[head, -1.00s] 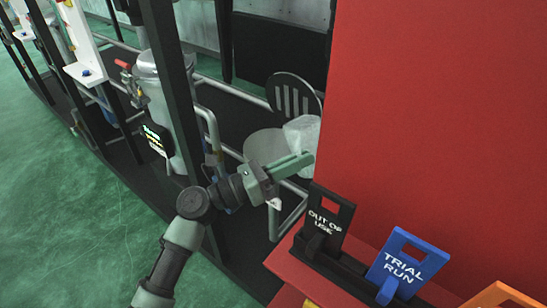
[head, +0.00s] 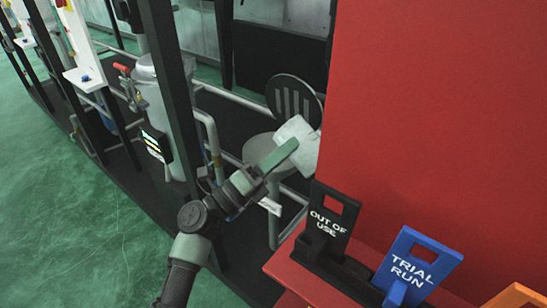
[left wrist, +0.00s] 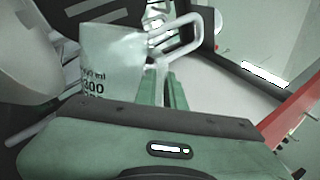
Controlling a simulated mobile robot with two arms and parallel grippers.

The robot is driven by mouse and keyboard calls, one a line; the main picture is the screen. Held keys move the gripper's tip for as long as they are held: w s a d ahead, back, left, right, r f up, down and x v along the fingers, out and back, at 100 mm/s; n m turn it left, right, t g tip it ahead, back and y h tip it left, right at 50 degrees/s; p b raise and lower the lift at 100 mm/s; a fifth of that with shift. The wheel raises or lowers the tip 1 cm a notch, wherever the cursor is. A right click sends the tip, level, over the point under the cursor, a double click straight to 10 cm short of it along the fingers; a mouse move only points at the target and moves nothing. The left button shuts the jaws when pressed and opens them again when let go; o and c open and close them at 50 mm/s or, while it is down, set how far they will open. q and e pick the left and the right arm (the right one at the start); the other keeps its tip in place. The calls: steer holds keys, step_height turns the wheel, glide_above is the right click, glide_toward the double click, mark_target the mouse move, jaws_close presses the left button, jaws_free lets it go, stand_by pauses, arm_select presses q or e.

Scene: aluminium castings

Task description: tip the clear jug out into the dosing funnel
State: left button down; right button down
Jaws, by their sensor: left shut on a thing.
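The clear jug (head: 303,137) is translucent and stands out in front of the red panel's edge in the head view. It is tilted there. In the left wrist view the jug (left wrist: 110,58) shows dark volume marks and a side handle (left wrist: 187,38). My left gripper (head: 286,152) is shut on the jug, with its green fingers (left wrist: 168,92) at the handle side. The dosing funnel seems to be the pale round bowl (head: 262,148) just behind and left of the jug, with a raised black slotted lid (head: 293,97). Its opening and the jug's contents are not clear. My right gripper is out of view.
A large red panel (head: 430,100) stands close on the right of the jug. Black "OUT OF USE" (head: 326,222) and blue "TRIAL RUN" (head: 410,262) signs stand on a red ledge below. A dark post (head: 178,90) and pipes stand left; green floor is open there.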

mark_target(283, 138)
arm_select(q)
steer(key=shift+w+a+f+n+t+y, duration=0.1)
steer(key=shift+w+a+n+t+y, duration=0.1)
steer(key=shift+n+t, duration=0.45)
steer(key=shift+w+a+n+t+y, duration=0.2)
steer(key=shift+n+t, duration=0.15)
steer(key=shift+n, duration=0.5)
steer(key=shift+a+n, duration=0.1)
steer(key=shift+n, duration=0.2)
steer(key=shift+w+a+f+n+t, duration=0.15)
steer(key=shift+w+a+n+t, duration=0.25)
steer(key=shift+n, duration=0.2)
steer(key=shift+w+a+f+n+t+y+b, duration=0.1)
steer(key=shift+w+a+n+t+y+b, duration=0.15)
steer(key=shift+n+t+b, duration=0.2)
steer(key=shift+w+a+r+n+t+y+p, duration=0.15)
steer(key=shift+a+r+n+t+y+p, duration=0.15)
steer(key=shift+n+p, duration=0.55)
steer(key=shift+w+a+r+n+t+y+p, duration=0.15)
steer(key=shift+r+n+t+y+p, duration=0.15)
steer(key=shift+n+p, duration=0.45)
steer(key=shift+w+a+f+n+t+y+p, duration=0.15)
steer(key=shift+f+n+t+y+p, duration=0.15)
steer(key=shift+n, duration=0.25)
steer(key=shift+w+a+f+n+t+y+p, duration=0.15)
steer(key=shift+n+t+y+p, duration=0.15)
steer(key=shift+n, duration=0.2)
steer(key=shift+d+n+t+y, duration=0.25)
steer(key=shift+n+y, duration=0.1)
steer(key=shift+n, duration=0.05)
